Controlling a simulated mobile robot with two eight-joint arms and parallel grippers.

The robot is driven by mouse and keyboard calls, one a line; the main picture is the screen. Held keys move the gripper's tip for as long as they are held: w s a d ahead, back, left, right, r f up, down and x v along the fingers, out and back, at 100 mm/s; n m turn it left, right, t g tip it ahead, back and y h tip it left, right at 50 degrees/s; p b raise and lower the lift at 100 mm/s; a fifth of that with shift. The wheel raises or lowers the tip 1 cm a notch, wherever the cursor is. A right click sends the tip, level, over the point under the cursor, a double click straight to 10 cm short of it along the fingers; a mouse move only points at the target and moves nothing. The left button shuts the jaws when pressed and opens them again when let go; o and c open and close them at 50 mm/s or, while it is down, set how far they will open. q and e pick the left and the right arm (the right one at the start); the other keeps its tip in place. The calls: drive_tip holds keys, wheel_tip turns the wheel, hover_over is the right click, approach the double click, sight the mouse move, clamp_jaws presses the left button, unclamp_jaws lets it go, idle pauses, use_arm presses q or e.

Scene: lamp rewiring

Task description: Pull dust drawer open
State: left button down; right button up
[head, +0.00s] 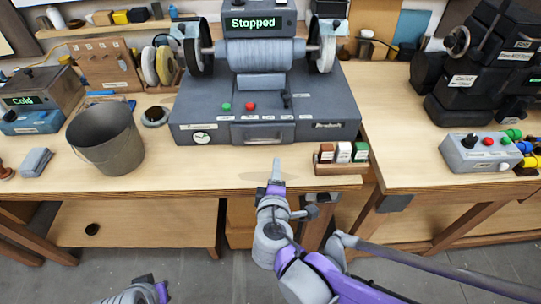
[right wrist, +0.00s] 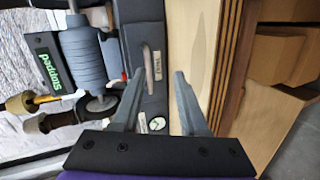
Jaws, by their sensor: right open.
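The dust drawer (head: 263,133) is a grey front panel with a light handle, set low in the middle of the grey grinder base (head: 340,110). It looks flush with the base. The drawer handle (right wrist: 152,62) shows in the right wrist view just beyond the fingertips. My right gripper (head: 276,172) is in front of the drawer over the table edge. In the right wrist view its two fingers (right wrist: 159,74) are apart, with nothing between them. The handle looks apart from the fingers.
The grinder display (head: 252,22) reads "Stopped". A grey bucket (head: 106,140) stands left of the grinder. A small wooden rack (head: 341,168) with coloured blocks sits right of my gripper, near the table edge. A control box (head: 480,152) is farther right. The tabletop before the drawer is clear.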

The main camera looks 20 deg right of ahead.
drive_tip(key=w, duration=0.3)
drive_tip(key=w+n+t+b, duration=0.1)
drive_tip(key=w, duration=0.3)
drive_tip(key=w+f+n, duration=0.1)
drive_tip(key=w, duration=0.3)
drive_tip(key=shift+f+t+y, duration=0.1)
drive_tip(key=shift+t+y, duration=0.2)
use_arm(q)
drive_tip(key=shift+s+d+f, duration=0.1)
drive_tip(key=shift+s+f, duration=0.15)
drive_tip(key=shift+f, duration=0.25)
drive_tip(key=shift+s+d+f, duration=0.1)
drive_tip(key=shift+s+f, duration=0.15)
drive_tip(key=shift+f, duration=0.2)
use_arm(e)
clamp_jaws()
